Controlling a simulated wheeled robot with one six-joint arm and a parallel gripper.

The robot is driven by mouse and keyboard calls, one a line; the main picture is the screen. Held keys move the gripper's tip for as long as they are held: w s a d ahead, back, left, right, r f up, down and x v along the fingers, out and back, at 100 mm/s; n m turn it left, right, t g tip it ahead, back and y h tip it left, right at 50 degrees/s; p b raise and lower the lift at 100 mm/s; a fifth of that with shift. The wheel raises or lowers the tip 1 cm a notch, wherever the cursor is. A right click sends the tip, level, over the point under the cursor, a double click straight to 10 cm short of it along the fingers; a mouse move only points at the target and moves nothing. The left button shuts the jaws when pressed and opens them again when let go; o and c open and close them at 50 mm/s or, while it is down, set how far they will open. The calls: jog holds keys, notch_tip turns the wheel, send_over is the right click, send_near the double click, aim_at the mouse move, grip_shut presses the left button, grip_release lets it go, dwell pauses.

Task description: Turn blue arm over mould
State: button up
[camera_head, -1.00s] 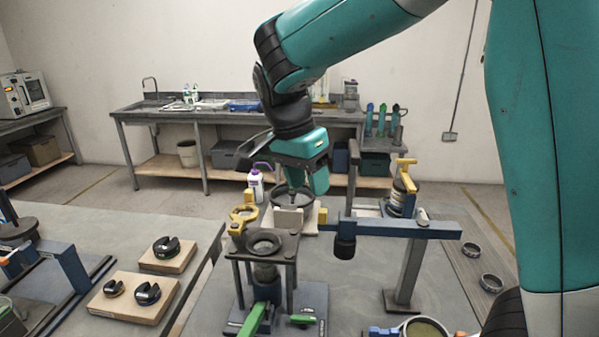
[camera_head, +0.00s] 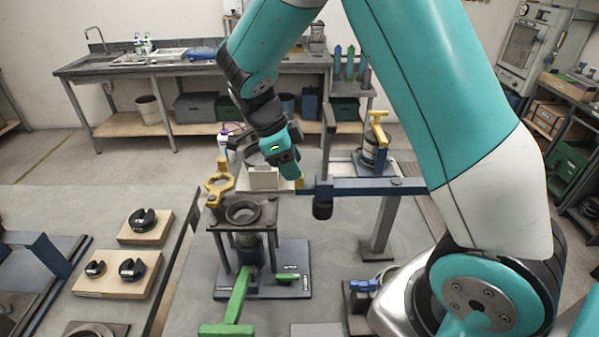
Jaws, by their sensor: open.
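The blue arm (camera_head: 358,187) is a horizontal bar on a grey post (camera_head: 383,226), right of the mould. A dark cylinder (camera_head: 322,206) hangs below its left part. The mould (camera_head: 242,212) is a dark ring with a round opening on a raised stand, left of the arm's end; nothing covers it. My gripper (camera_head: 285,172) reaches down just behind the blue arm's left end, close to a small yellow piece. Its fingers are largely hidden, and I cannot tell whether it touches the arm.
A yellow ring holder (camera_head: 220,182) stands at the mould's back left. A green lever (camera_head: 236,302) sticks out in front of the stand. A yellow-topped device (camera_head: 376,140) stands behind the blue arm. Wooden blocks with dark weights (camera_head: 145,226) lie on the left table.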

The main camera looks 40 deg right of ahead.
jog(key=shift+p+x, duration=0.45)
jog(key=shift+x, duration=1.85)
jog(key=shift+c, duration=0.5)
grip_shut()
